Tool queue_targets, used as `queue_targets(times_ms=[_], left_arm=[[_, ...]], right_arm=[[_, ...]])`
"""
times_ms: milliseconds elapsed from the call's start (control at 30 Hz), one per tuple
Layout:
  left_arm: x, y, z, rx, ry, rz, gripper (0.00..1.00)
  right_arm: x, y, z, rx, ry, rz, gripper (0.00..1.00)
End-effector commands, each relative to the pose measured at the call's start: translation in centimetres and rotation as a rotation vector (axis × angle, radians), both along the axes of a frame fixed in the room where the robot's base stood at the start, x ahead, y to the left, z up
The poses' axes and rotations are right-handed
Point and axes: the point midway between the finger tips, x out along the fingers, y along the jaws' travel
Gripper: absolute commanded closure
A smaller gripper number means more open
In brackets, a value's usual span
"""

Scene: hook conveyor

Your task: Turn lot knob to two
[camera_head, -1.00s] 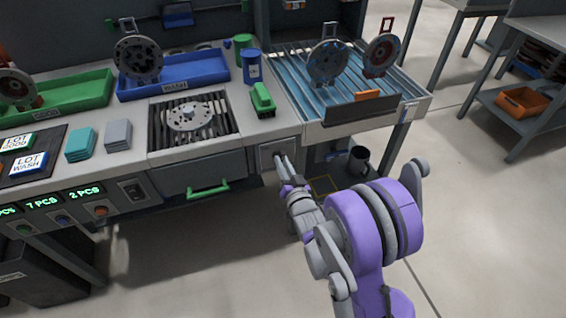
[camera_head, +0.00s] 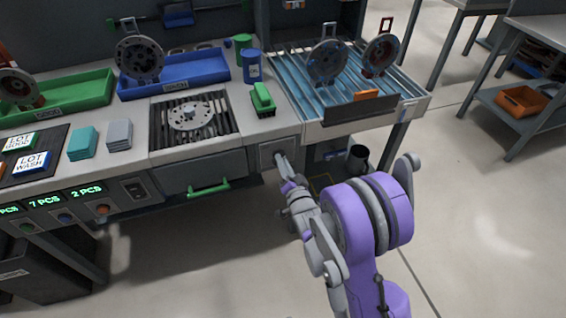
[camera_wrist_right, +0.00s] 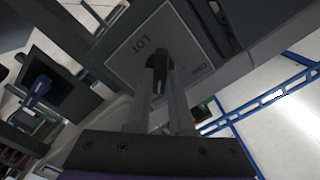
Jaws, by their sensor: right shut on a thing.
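The lot knob (camera_wrist_right: 159,60) is a small dark knob on a grey plate marked LOT (camera_wrist_right: 136,46) in the right wrist view. In the head view the plate (camera_head: 266,154) sits on the bench front, right of the drawer. My right gripper (camera_head: 280,158) reaches the plate from below right. In the right wrist view its two fingers (camera_wrist_right: 160,80) are closed on both sides of the knob. My left gripper is not in view.
A drawer with a green handle (camera_head: 208,188) is left of the plate. Above it are a round flange on a grate (camera_head: 160,137) and a green block (camera_head: 263,99). A roller conveyor (camera_head: 318,125) with hanging discs is at right. Open floor lies in front.

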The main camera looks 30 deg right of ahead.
Motion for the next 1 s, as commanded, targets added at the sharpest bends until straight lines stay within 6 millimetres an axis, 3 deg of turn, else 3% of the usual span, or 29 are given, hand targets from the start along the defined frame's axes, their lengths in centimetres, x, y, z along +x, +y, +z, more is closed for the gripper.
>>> queue_targets(times_ms=[200, 233, 400, 767, 1000], left_arm=[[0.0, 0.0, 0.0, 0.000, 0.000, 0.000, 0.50], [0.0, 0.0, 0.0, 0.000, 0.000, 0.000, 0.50], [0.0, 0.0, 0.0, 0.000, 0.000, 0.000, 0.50], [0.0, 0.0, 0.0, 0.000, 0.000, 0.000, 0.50], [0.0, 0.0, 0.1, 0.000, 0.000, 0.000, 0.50]], right_arm=[[0.0, 0.0, 0.0, 0.002, 0.001, 0.000, 1.00], [0.0, 0.0, 0.0, 0.002, 0.001, 0.000, 0.76], [0.0, 0.0, 0.0, 0.001, 0.000, -0.001, 0.50], [-0.6, 0.1, 0.0, 0.000, 0.000, 0.000, 0.50], [-4.8, 1.1, 0.0, 0.000, 0.000, 0.000, 0.50]])
